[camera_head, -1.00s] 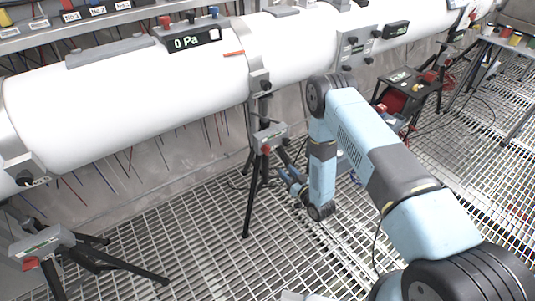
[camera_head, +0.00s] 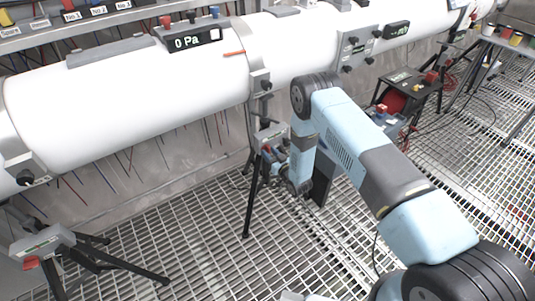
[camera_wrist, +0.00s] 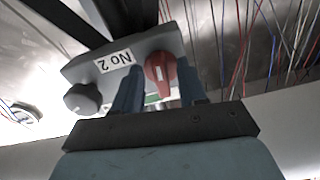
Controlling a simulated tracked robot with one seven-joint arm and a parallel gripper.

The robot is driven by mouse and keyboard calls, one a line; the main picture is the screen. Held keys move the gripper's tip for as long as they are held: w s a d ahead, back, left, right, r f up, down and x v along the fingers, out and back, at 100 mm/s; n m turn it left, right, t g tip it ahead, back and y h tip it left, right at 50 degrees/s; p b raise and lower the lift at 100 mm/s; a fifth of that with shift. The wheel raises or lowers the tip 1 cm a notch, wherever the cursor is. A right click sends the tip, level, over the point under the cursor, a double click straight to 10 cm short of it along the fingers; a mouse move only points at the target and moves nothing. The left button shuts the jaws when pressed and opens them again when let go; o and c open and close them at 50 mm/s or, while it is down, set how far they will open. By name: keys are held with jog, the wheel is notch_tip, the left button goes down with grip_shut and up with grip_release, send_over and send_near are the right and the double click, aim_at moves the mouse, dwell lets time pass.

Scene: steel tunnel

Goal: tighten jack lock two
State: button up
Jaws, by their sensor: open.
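The grey box of jack two (camera_wrist: 95,68) fills the upper middle of the wrist view, with an upside-down "No 2" label (camera_wrist: 115,61). Its red lock knob (camera_wrist: 160,68) has a pale line and sits on the right part of the box. A dark grey knob (camera_wrist: 82,98) is on the left. My gripper (camera_wrist: 158,85) is open, one blue finger either side of the red knob; contact cannot be told. In the head view my gripper (camera_head: 272,160) is at the jack box (camera_head: 271,133) on its tripod, partly hiding it.
The long white tube (camera_head: 130,95) runs above the jacks, with a "0 Pa" display (camera_head: 193,39). Another tripod jack (camera_head: 42,242) stands at the lower left. Thin wires hang behind. The grating floor (camera_head: 200,235) is open between the tripods.

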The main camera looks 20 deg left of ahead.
grip_shut()
dwell(0.4)
jog(key=shift+w, duration=0.1)
jog(key=shift+n, duration=0.7)
grip_release()
